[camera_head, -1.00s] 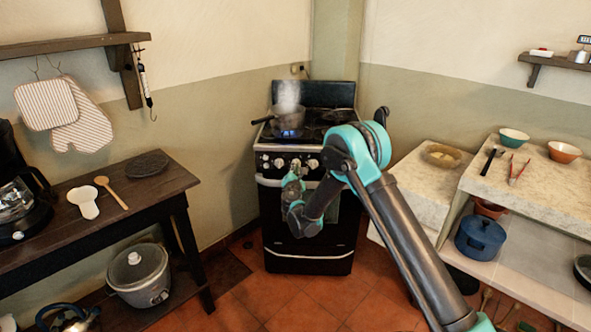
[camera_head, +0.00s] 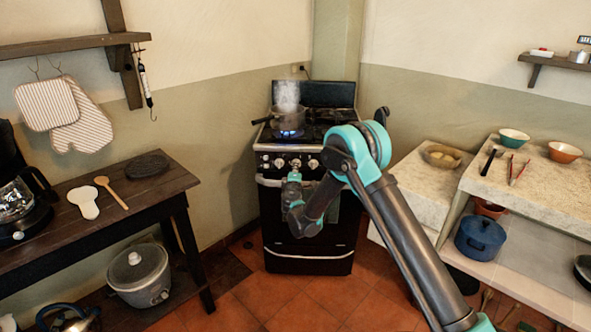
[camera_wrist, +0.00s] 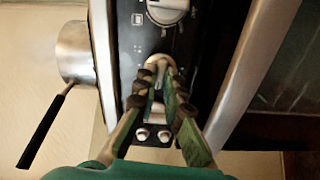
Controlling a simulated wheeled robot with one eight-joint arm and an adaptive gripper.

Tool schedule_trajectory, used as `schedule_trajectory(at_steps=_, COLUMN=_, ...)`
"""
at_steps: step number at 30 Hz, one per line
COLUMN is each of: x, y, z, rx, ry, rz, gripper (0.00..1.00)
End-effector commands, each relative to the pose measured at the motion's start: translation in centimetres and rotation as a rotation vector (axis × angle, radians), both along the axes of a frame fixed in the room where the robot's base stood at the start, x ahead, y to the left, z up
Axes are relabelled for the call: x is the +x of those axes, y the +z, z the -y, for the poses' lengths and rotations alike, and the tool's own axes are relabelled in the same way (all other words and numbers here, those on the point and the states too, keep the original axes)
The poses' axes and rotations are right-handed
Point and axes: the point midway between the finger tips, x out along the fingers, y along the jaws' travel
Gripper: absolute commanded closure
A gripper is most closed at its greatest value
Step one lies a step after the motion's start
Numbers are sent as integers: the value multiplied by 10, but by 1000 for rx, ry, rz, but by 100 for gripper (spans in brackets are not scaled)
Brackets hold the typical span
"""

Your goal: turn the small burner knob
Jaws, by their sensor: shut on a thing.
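The small burner knob (camera_wrist: 160,63) is a pale, rounded knob on the stove's black front panel. In the wrist view it sits between the fingertips of my gripper (camera_wrist: 160,78), which is shut on it. The fingers partly cover the knob. In the head view my gripper (camera_head: 295,172) is at the knob row on the stove front (camera_head: 308,225). A larger pale knob (camera_wrist: 167,11) lies beyond the fingertips in the wrist view. Blue flame (camera_head: 291,133) burns under a steaming pot (camera_head: 288,117).
The pot's dark handle (camera_wrist: 45,128) sticks out at the left of the wrist view. The oven door handle (camera_wrist: 252,75) runs close along the right. A wooden table (camera_head: 180,178) stands left of the stove, and a stone counter (camera_head: 420,185) stands right.

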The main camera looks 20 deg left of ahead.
Motion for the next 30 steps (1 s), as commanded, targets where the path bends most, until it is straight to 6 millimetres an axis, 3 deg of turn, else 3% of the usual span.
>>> schedule_trajectory(at_steps=30, x=0, y=0, z=1, rx=917, ry=-2, rz=-303, gripper=100)
